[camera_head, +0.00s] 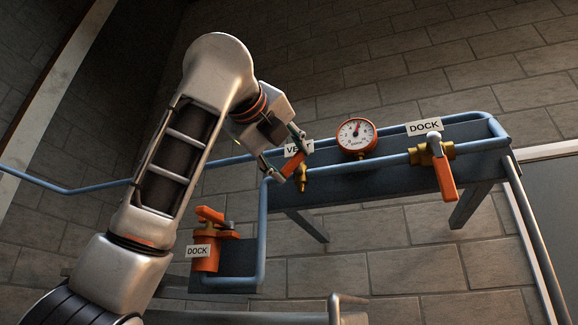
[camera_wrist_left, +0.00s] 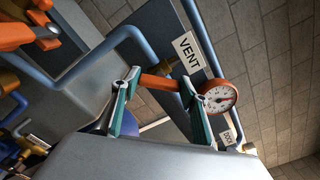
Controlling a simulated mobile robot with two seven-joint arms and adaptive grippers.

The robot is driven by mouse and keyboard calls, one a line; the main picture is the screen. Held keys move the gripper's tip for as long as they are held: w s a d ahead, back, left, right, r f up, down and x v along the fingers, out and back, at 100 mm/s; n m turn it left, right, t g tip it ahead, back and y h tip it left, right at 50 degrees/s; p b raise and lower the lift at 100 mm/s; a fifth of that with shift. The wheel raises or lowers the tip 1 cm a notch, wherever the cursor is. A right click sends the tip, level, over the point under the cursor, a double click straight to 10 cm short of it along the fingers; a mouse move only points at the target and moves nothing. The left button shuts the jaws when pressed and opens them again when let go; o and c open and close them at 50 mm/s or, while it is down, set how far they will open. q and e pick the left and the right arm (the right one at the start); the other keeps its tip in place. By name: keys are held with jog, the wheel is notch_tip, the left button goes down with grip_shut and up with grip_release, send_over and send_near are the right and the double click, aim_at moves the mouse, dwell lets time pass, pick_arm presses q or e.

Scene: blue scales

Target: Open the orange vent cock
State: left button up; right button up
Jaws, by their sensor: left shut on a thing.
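The vent cock (camera_head: 303,182) is a small brass valve on the blue pipe, below the white VENT label (camera_head: 293,149). In the left wrist view the orange handle (camera_wrist_left: 159,82) lies crosswise between the two green-sided fingers of my left gripper (camera_wrist_left: 158,92). The gripper is shut on this handle. The VENT label also shows there (camera_wrist_left: 187,54), just beyond the handle. My right gripper is in neither view.
A red-rimmed gauge (camera_head: 356,135) sits close right of the cock. Farther right hangs an orange-handled valve (camera_head: 445,178) under a DOCK label (camera_head: 424,127). An orange valve (camera_head: 207,250) with another DOCK label stands lower left. Blue pipe (camera_head: 263,235) runs below my gripper.

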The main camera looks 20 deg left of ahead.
pick_arm(q)
jog(key=n+b, duration=0.1)
jog(key=n, duration=0.3)
jog(key=shift+f+n+b, duration=0.15)
jog(key=shift+n+b, duration=0.15)
jog(key=shift+b, duration=0.05)
jog(key=n+b, duration=0.1)
jog(key=n, duration=0.3)
jog(key=shift+a, duration=0.1)
dwell(0.3)
jog(key=o, duration=1.1)
jog(key=shift+s, duration=0.1)
jog(key=s, duration=1.1)
jog(key=shift+s+a, duration=0.2)
jog(key=shift+s, duration=0.2)
